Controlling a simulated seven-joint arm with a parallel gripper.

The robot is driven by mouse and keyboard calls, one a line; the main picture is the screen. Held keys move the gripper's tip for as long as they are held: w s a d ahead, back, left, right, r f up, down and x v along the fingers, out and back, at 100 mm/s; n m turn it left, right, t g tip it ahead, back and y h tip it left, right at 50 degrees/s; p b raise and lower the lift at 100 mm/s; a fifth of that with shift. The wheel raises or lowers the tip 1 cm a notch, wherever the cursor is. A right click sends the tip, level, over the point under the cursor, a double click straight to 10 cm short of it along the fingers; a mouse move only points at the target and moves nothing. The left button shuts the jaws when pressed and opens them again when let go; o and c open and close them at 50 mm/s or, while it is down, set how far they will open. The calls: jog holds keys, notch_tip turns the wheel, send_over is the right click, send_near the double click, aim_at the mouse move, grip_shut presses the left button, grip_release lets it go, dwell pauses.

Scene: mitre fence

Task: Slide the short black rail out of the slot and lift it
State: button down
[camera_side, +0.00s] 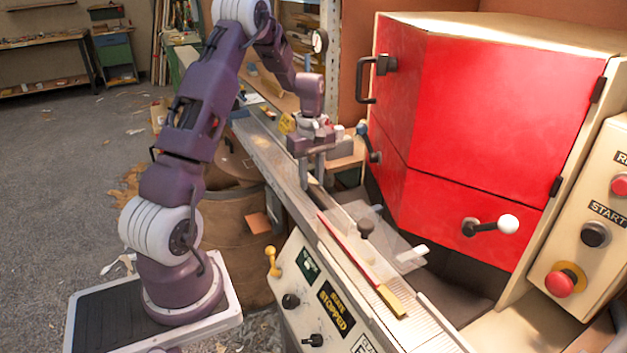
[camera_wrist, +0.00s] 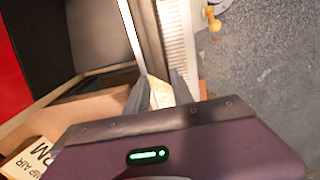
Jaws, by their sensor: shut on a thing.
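My gripper (camera_side: 312,181) points down over the long machine table in the side view. Its two grey fingers stand a little apart, shut on what appears to be the short black rail. A dark strip, likely this rail (camera_side: 327,201), runs along the table from below the fingers toward the near right. In the wrist view my gripper (camera_wrist: 160,92) has a pale patch between its fingers, and a dark strip (camera_wrist: 152,45) leads away from them. The fingers hide the held part, and the slot is not clear.
A red strip with a yellow end (camera_side: 391,301) lies along the table. A clear guard with a dark knob (camera_side: 366,229) stands beside it. The red cabinet (camera_side: 470,120) is close on the right. A control panel (camera_side: 318,300) with a yellow lever (camera_side: 271,260) faces the front.

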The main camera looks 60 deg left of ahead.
jog(key=shift+a, duration=2)
notch_tip(320, 180, up, 6)
